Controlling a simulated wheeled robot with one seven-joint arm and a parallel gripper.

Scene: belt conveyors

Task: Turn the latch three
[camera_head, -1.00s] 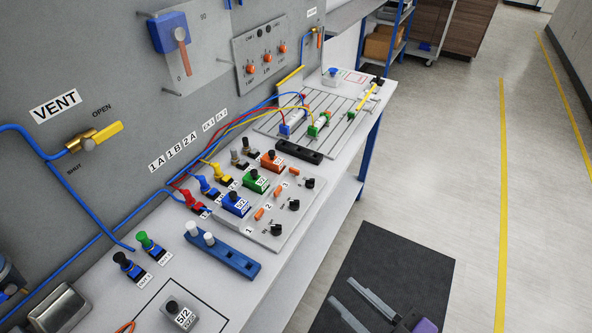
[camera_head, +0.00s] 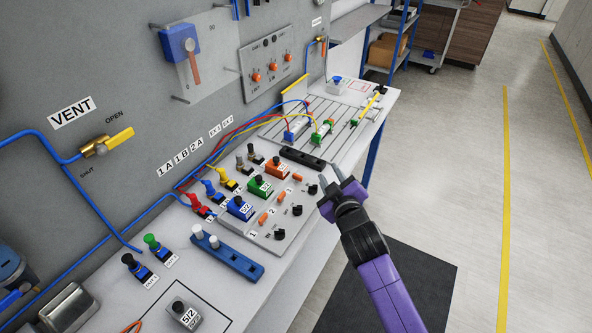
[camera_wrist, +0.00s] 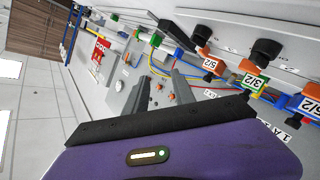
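A grey plate (camera_head: 262,236) on the bench carries stations labelled 1, 2 and 3. Station 3 is the farthest, with an orange piece (camera_head: 298,178) and a black knob (camera_head: 312,190) beside its label (camera_head: 289,189). I cannot tell which of these is the latch. My gripper (camera_head: 328,192) is in the air just right of station 3, apart from the plate, its fingers pointing toward the bench. In the wrist view my gripper (camera_wrist: 161,72) has its fingers apart with nothing held. Small orange pieces (camera_wrist: 172,97) show between them.
Green (camera_head: 261,186) and orange (camera_head: 277,168) valve blocks stand left of station 3. A black bar (camera_head: 302,158) and slotted plate with tubing lie beyond. A blue rack (camera_head: 228,256) is at the near side. Free floor lies right of the bench.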

